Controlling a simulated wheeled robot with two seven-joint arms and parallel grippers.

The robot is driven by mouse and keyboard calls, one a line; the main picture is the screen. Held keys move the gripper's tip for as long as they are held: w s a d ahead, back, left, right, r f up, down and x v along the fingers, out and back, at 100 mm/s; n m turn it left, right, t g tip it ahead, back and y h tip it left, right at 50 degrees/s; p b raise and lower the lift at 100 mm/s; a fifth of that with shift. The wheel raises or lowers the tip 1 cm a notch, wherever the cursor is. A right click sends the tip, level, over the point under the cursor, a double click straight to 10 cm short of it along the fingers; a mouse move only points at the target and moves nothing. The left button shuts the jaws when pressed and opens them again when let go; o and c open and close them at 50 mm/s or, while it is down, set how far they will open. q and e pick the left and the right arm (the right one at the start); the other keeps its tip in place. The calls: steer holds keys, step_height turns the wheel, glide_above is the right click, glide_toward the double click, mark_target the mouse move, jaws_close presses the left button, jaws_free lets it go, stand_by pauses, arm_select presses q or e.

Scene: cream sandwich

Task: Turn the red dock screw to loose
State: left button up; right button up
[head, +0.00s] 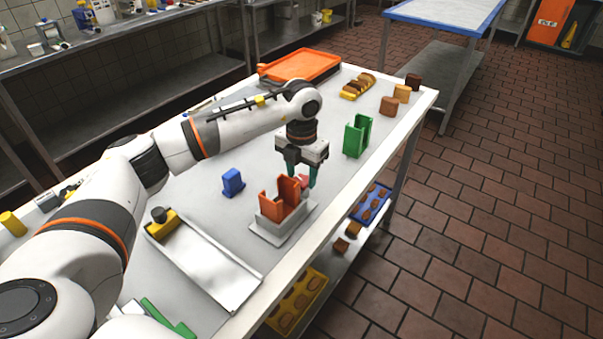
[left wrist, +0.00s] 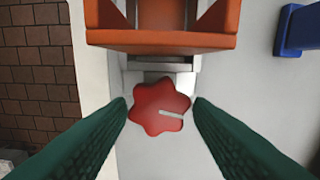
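The red dock screw (left wrist: 160,107) is a lobed red knob with a pale slot line pointing right in the left wrist view. It sits beside the orange dock (left wrist: 165,35), which stands on a grey base (head: 284,226) in the head view. My left gripper (head: 302,180) points down at the dock's far side. In the left wrist view its green fingers (left wrist: 160,104) flank the screw, very close on both sides, with a thin gap at the right. Whether the left finger touches is unclear. My right gripper is not in view.
A blue block (head: 232,183) and a green holder (head: 357,136) stand nearby on the white table. A metal tray (head: 215,270) lies toward the front. An orange tray (head: 300,66) and bread pieces (head: 358,86) are at the far end.

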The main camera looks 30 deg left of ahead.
mark_target(301, 180)
arm_select(q)
steer(key=shift+o, duration=1.4)
step_height(301, 180, up, 12)
steer(key=b, duration=0.2)
